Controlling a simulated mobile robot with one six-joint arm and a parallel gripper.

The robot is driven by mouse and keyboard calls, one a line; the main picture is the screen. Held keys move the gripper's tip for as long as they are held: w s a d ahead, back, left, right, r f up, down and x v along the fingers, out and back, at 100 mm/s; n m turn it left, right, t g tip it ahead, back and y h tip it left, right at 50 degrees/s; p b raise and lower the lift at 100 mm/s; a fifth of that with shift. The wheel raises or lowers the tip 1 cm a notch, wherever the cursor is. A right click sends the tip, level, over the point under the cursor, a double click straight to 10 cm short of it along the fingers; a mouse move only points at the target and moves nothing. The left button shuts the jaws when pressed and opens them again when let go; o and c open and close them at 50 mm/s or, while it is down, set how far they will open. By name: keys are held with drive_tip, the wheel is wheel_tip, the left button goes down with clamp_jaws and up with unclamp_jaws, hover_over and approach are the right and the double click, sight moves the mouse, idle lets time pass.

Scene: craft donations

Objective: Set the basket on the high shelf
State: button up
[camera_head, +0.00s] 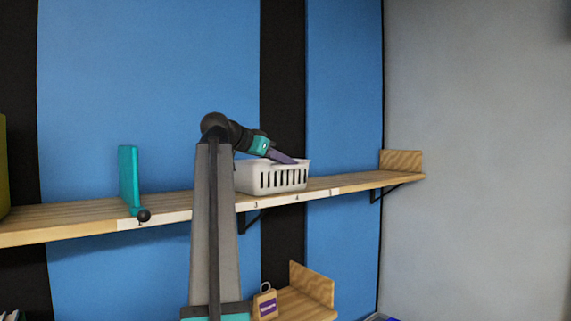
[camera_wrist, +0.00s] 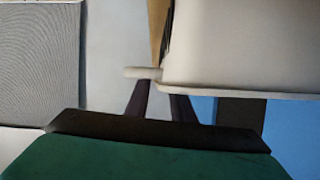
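The white basket (camera_head: 271,178) with slotted sides sits level at the high shelf (camera_head: 340,184), by the labels 3 and 4. Whether its base bears fully on the boards is hard to tell. My gripper (camera_head: 291,161) reaches over it from the left, its dark fingers at the top rim. In the wrist view, the fingers (camera_wrist: 161,100) are close together with a narrow gap, and their tips meet the pale basket rim (camera_wrist: 235,92). They look shut on the rim; the tips themselves are partly hidden.
A teal upright divider (camera_head: 129,178) and a small dark ball-shaped thing (camera_head: 144,215) are on the shelf to the left. The shelf is clear right of the basket up to the wooden end board (camera_head: 402,161). A small tagged wooden item (camera_head: 265,303) stands on a lower shelf.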

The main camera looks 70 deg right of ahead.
drive_tip(key=b+v, duration=0.3)
drive_tip(key=v, duration=0.8)
drive_tip(key=shift+w+a, duration=0.15)
drive_tip(key=shift+a, duration=0.1)
idle(0.7)
